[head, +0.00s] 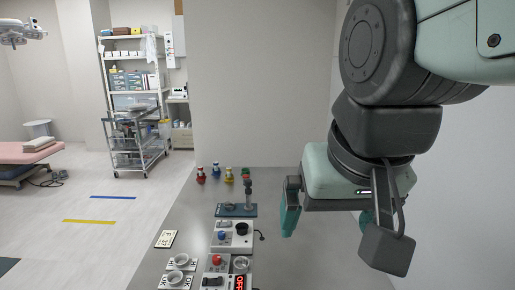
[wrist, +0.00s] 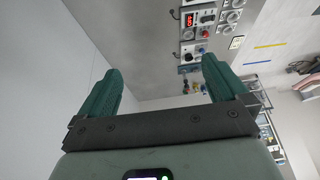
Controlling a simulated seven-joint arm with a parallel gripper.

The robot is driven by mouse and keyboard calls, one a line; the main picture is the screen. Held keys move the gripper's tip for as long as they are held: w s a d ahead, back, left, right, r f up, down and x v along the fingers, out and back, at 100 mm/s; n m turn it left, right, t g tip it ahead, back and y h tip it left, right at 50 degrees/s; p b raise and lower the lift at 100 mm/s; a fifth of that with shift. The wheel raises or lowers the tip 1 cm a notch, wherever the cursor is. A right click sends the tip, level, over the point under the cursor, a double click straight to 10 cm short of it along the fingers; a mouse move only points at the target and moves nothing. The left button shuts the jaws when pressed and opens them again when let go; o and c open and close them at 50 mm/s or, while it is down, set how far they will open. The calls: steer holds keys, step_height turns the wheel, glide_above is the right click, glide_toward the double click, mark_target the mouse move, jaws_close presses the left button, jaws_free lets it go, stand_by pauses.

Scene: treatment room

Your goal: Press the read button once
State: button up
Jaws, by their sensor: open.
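In the head view, a grey panel with a red-lit display (head: 240,282) stands at the front of the table; it carries a red button (head: 217,260), a black switch (head: 212,282) and a round dial (head: 240,264). Behind it, a second panel carries a blue button (head: 221,236) and a black knob (head: 241,228). No label is legible, so I cannot tell which button is the read button. My gripper (head: 329,222) is open and empty, right of the panels and apart from them. In the wrist view, its green fingers (wrist: 162,82) are spread; the lit display (wrist: 189,20) shows beyond them.
White plates with round cups (head: 180,261) and a small card (head: 166,239) lie at left. The grey table (head: 290,265) is clear right of the panels.

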steer(key=shift+t+h, duration=0.3)
steer(key=shift+t, duration=0.1)
steer(key=s+d, duration=0.1)
steer(key=s+d+f, duration=0.1)
steer(key=s, duration=0.1)
steer(key=shift+s+d+f, duration=0.1)
steer(key=shift+s+d, duration=0.05)
steer(key=shift+s, duration=0.05)
